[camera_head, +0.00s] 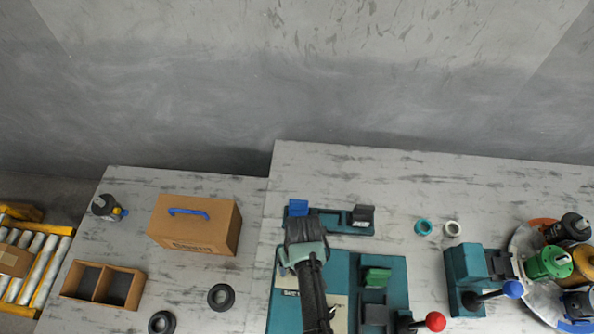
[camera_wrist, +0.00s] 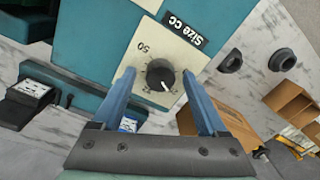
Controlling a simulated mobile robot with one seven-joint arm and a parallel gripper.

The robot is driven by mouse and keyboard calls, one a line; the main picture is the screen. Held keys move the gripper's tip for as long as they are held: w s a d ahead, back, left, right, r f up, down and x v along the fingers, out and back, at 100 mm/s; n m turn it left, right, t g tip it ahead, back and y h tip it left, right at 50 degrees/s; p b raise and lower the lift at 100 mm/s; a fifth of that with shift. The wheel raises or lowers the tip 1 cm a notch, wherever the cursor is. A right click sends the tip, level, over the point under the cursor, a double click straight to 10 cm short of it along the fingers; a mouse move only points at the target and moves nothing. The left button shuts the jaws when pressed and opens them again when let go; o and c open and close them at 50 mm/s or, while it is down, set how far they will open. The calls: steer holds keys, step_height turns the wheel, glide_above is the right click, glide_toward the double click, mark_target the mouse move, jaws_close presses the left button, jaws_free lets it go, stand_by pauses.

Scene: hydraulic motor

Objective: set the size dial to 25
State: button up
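The size dial (camera_wrist: 160,75) is a round black knob with a white pointer mark, on a cream plate under an upside-down "Size cc" label (camera_wrist: 183,31). Its pointer is toward the lower right of the knob in the wrist view. A "50" shows at the plate's upper left; another number below the knob is too small to read surely. My gripper (camera_wrist: 158,74) is open, its two blue fingers on either side of the dial; contact cannot be told. In the head view my gripper (camera_head: 304,252) is over the left part of the teal machine (camera_head: 395,272) and hides the dial.
A cardboard box (camera_head: 195,224) with a blue handle and an open divided box (camera_head: 102,285) stand at left. Black rings (camera_head: 221,297) lie nearby. Red-knobbed (camera_head: 436,321) and blue-knobbed (camera_head: 513,289) levers stand right. The table behind the machine is mostly clear.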

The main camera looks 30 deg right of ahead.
step_height(320, 180, up, 13)
steer(key=b, duration=0.1)
steer(key=shift+d, duration=0.35)
stand_by(0.6)
